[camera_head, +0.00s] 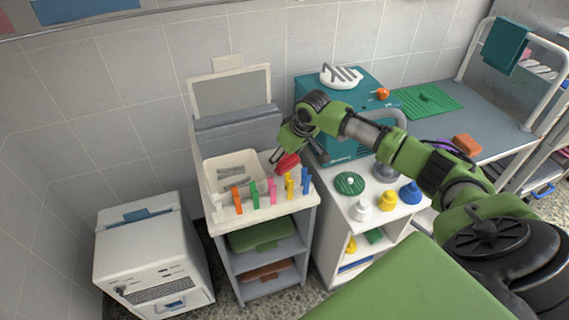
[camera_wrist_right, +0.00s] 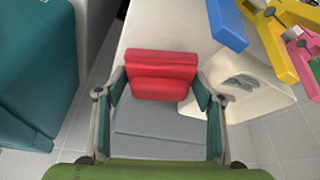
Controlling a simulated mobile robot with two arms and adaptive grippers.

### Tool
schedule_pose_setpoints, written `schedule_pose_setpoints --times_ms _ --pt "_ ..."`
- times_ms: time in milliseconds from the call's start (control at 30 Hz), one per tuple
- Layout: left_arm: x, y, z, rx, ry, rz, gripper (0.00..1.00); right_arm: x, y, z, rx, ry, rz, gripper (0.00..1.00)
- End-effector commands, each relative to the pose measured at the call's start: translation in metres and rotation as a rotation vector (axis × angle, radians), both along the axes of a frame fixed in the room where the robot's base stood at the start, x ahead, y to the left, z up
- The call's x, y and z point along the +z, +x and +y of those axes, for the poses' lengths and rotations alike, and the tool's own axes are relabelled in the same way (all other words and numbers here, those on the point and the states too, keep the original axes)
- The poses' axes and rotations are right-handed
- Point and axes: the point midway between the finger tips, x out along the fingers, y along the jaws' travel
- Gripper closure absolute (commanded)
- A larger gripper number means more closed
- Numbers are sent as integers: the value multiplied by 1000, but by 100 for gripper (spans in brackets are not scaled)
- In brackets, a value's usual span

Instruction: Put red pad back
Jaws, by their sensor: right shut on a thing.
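The red pad (camera_head: 287,163) is at the right gripper, over the back right part of the white cart's top (camera_head: 230,217). In the right wrist view the red pad (camera_wrist_right: 162,75) lies between the two fingers, with a folded edge across it. My right gripper (camera_head: 290,153) reaches down from the upper right and is shut on the pad. Whether the pad touches the cart top is not clear. My left gripper is not in view.
A cream bin (camera_head: 232,160) and several coloured clips (camera_head: 255,194) occupy the cart top beside the pad. A teal machine (camera_head: 341,152) stands close on the right. A white unit (camera_head: 340,216) holds coloured knobs. A white box machine (camera_head: 150,255) stands left.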

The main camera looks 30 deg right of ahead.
Motion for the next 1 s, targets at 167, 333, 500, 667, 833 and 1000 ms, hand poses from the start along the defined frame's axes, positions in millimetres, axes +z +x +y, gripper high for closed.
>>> schedule_pose_setpoints --times_ms 167,333,500,667,833,1000 --pt "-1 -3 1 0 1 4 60 -26 -1 2 2 1 3 58" --pt "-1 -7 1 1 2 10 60 -26 -1 2 2 1 1 58" --pt "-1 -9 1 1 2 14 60 -28 -1 2 2 1 2 58" --pt "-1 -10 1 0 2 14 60 -29 -1 2 1 0 2 31" --pt "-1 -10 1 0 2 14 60 -28 -1 2 2 1 2 31" --pt "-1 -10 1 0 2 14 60 -19 -3 1 2 0 1 31"
